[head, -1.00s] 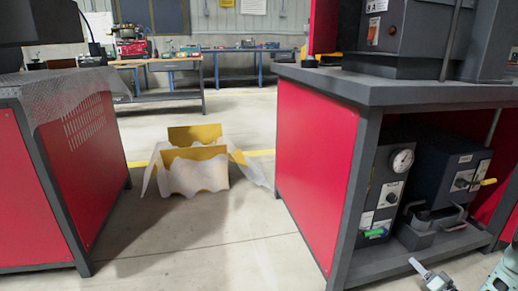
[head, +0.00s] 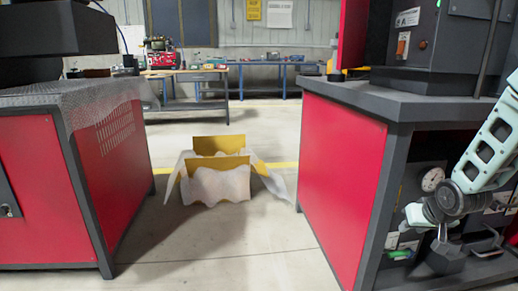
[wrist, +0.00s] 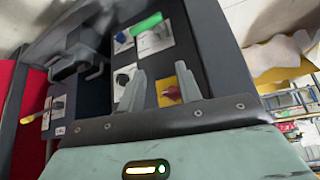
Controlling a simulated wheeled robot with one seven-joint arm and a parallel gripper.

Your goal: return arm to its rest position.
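My gripper (wrist: 160,85) shows in the wrist view with its two grey fingers spread apart. I see nothing held between them. Behind the fingers are a yellow plate with a red knob and a dark control box with a green handle. In the head view my pale green arm (head: 490,145) is bent at the right edge, in front of the right-hand bench. The fingers are too small to make out clearly there.
A red-sided bench (head: 342,170) with dark machines stands close on the right. Another red bench (head: 115,170) stands on the left. A yellow part with whitish draped sheeting (head: 218,184) lies on the floor between them. Clear floor (head: 215,250) lies in front.

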